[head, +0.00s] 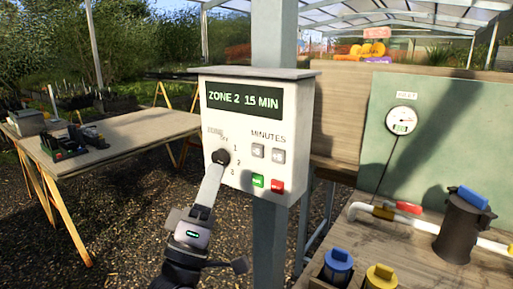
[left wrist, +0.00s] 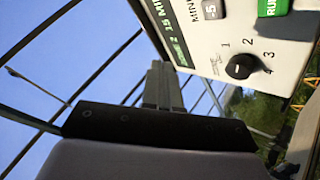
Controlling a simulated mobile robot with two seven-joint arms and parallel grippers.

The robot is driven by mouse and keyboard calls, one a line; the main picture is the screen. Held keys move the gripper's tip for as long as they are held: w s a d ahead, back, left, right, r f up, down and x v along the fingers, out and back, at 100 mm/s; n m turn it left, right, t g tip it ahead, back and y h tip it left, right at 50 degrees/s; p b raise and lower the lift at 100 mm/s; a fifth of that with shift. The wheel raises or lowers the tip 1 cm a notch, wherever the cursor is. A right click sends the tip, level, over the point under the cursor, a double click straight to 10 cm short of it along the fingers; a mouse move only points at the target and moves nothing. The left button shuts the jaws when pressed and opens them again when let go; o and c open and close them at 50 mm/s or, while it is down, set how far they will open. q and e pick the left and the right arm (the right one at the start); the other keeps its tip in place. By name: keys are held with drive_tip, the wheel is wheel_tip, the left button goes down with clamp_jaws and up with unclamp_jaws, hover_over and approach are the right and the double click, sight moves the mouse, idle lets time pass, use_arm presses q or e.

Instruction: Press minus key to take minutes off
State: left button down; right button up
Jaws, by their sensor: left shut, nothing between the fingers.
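The controller box (head: 305,115) is mounted on a grey post, and its display (head: 244,100) reads "ZONE 2 15 MIN". Under "MINUTES" are two grey keys: the left one is the minus key (head: 258,150), marked "-5" in the left wrist view (left wrist: 211,9), and the right one (head: 278,155) is beside it. The black zone dial (head: 221,157) is left of them; it also shows in the left wrist view (left wrist: 239,66). My left gripper (head: 216,170) is shut and empty, its tips just below the dial in the head view. In the left wrist view its fingers (left wrist: 163,85) look clear of the panel. My right gripper is out of view.
A green key (head: 257,181) and a red key (head: 277,186) sit below the minutes keys. A bench with pipework, a gauge (head: 402,120) and blue- and yellow-topped parts is at right. A wooden table (head: 130,137) stands at left.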

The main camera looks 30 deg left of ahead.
sight(257, 151)
use_arm(q)
drive_tip(key=shift+w, duration=0.15)
drive_tip(key=shift+w+d+b, duration=0.2)
drive_tip(key=shift+w+b, duration=0.1)
drive_tip(key=shift+w, duration=1.85)
drive_tip(key=shift+w+d+b, duration=0.15)
drive_tip(key=shift+w+b, duration=0.15)
drive_tip(key=shift+w, duration=1.8)
drive_tip(key=shift+w, duration=0.1)
drive_tip(key=shift+w, duration=0.3)
drive_tip(key=shift+w, duration=0.4)
drive_tip(key=shift+s, duration=0.8)
